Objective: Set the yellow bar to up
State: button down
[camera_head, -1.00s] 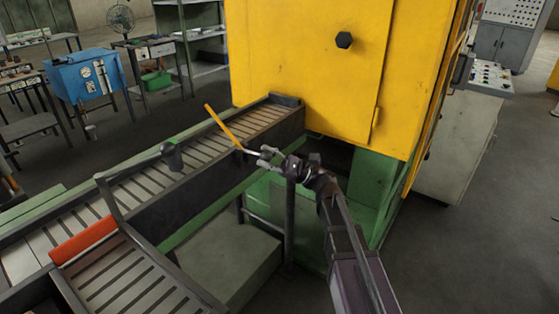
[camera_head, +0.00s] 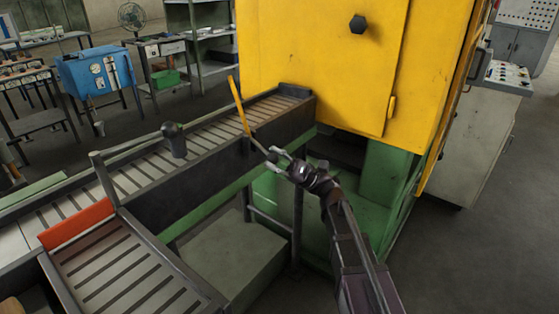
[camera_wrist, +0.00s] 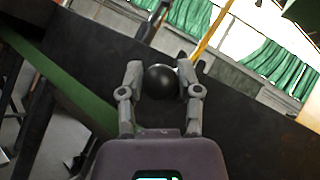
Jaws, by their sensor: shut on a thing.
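The yellow bar (camera_head: 239,106) stands beside the slatted conveyor, steeply raised and leaning a little to the left at its top. Its lower part is a thin grey rod that runs down to my gripper (camera_head: 272,155). In the wrist view the yellow bar (camera_wrist: 206,38) rises to the upper right behind the fingers. My gripper (camera_wrist: 161,86) is closed around a round black knob (camera_wrist: 161,80), with one finger on each side. The knob hides where it joins the rod.
The slatted conveyor (camera_head: 133,172) runs to the yellow furnace housing (camera_head: 310,60). Another black-knobbed lever (camera_head: 174,138) stands at the conveyor, left of the bar. An orange-red bar (camera_head: 76,223) lies near front left. Open floor lies at right.

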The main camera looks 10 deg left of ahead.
jog(key=shift+w+a+f+b, duration=0.1)
jog(key=shift+a+f+b, duration=0.35)
jog(key=shift+f, duration=0.2)
jog(key=shift+a+f+b, duration=0.3)
jog(key=shift+f+b, duration=0.15)
jog(key=shift+f, duration=0.15)
jog(key=c, duration=0.6)
grip_release()
jog(key=o, duration=0.3)
jog(key=shift+a, duration=0.15)
jog(key=shift+w, duration=0.1)
